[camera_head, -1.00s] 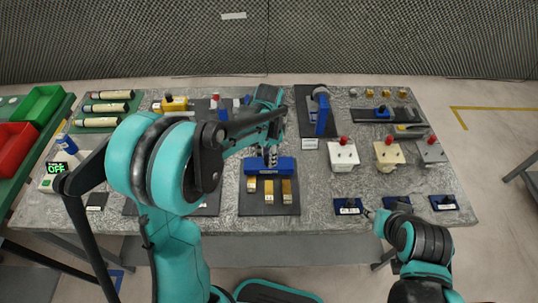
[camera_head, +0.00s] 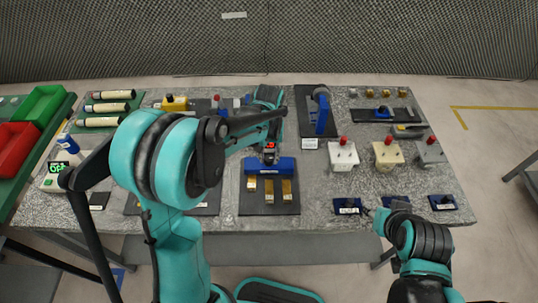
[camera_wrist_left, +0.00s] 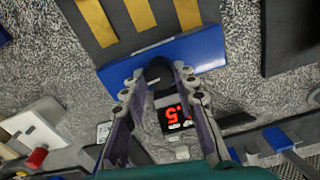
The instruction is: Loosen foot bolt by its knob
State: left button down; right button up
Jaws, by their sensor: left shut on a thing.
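A blue bar (camera_head: 284,166) sits on a dark plate (camera_head: 250,207) with brass-coloured strips (camera_head: 269,189) in front of it. In the left wrist view a round black knob (camera_wrist_left: 158,73) stands at the edge of the blue bar (camera_wrist_left: 200,52). My left gripper (camera_wrist_left: 160,78) is shut on this knob, one finger on each side. In the head view my left gripper (camera_head: 269,156) is over the back of the bar, and the knob is hidden. My right gripper (camera_head: 373,213) is low by small blue blocks at the front right; its jaws are too small to read.
A small red digital display (camera_wrist_left: 172,116) is close behind the knob. A blue upright fixture (camera_head: 321,112) stands to the right. White (camera_head: 342,155) and beige (camera_head: 388,155) blocks with red knobs are farther right. Bare table shows between the plate and these blocks.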

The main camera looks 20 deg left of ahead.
aim_at(268, 158)
pick_arm(q)
jog(key=n, duration=1.3)
jog(key=shift+n, duration=0.4)
dwell(0.3)
jog(key=c, duration=1.2)
grip_release()
notch_tip(268, 158, up, 12)
